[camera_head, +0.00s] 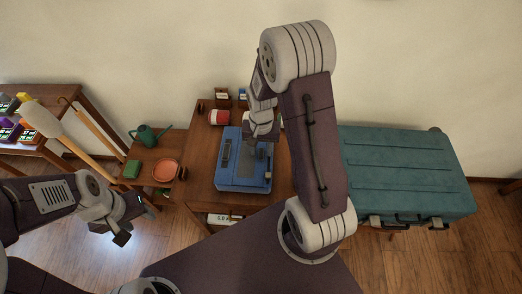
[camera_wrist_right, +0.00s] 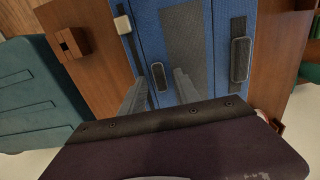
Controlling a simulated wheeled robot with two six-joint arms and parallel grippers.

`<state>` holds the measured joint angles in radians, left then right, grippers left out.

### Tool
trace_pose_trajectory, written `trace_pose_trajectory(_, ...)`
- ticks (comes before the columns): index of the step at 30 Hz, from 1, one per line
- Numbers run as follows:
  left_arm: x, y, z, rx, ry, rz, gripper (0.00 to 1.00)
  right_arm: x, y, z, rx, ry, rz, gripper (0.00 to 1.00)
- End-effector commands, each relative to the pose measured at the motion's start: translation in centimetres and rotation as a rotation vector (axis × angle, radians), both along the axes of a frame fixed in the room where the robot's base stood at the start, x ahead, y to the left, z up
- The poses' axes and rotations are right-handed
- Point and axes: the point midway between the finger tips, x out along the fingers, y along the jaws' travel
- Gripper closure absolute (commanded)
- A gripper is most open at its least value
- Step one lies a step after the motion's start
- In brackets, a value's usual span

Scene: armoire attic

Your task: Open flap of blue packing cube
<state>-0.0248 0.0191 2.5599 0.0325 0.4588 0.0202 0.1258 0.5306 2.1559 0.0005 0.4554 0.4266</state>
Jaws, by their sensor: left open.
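The blue packing cube (camera_head: 242,183) lies on the wooden desk, its top closed as far as I can see. The right wrist view shows its blue top (camera_wrist_right: 222,25), a grey panel (camera_wrist_right: 185,40) and dark pulls (camera_wrist_right: 240,60) on it. My right gripper (camera_head: 262,138) is over the far right part of the cube. In the right wrist view its fingers (camera_wrist_right: 160,82) are apart, with a small dark pull between them in the picture; contact is unclear. My left gripper (camera_head: 132,215) is open and empty, left of the desk.
The desk (camera_head: 203,165) also holds a red-and-white item (camera_head: 219,117) and small boxes at the back. A side table with a green watering can (camera_head: 148,135) and orange dish (camera_head: 165,170) stands left. A teal suitcase (camera_head: 405,172) is right.

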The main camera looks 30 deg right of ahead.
Motion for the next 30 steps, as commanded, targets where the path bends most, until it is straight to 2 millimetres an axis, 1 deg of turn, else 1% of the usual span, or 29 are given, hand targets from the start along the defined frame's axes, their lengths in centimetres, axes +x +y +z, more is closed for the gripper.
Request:
trace_pose_trajectory(3, 0.00, 0.00, -0.08, 0.000, 0.000, 0.000, 0.53, -0.02, 0.01, -0.54, 0.000, 0.000, 0.000, 0.62)
trace_pose_trajectory(9, 0.00, 0.00, -0.06, 0.000, 0.000, 0.000, 0.53, 0.01, 0.00, -0.53, -0.001, -0.001, 0.000, 0.62)
trace_pose_trajectory(11, 0.00, 0.00, -0.06, 0.000, 0.000, 0.000, 0.53, 0.00, 0.01, -0.52, -0.001, -0.001, 0.000, 0.79)
trace_pose_trajectory(12, 0.00, 0.00, -0.06, 0.000, 0.000, 0.000, 0.53, 0.00, 0.01, -0.52, -0.001, -0.001, 0.000, 0.90)
trace_pose_trajectory(13, 0.00, 0.00, -0.06, 0.000, 0.000, 0.000, 0.53, 0.00, 0.01, -0.51, -0.001, -0.001, 0.000, 0.98)
trace_pose_trajectory(14, 0.00, 0.00, -0.06, 0.000, 0.000, 0.000, 0.53, 0.00, 0.01, -0.51, -0.001, -0.001, 0.000, 1.00)
trace_pose_trajectory(30, 0.00, 0.00, -0.06, 0.000, 0.000, 0.000, 0.53, 0.01, 0.00, -0.49, -0.001, -0.001, 0.000, 1.00)
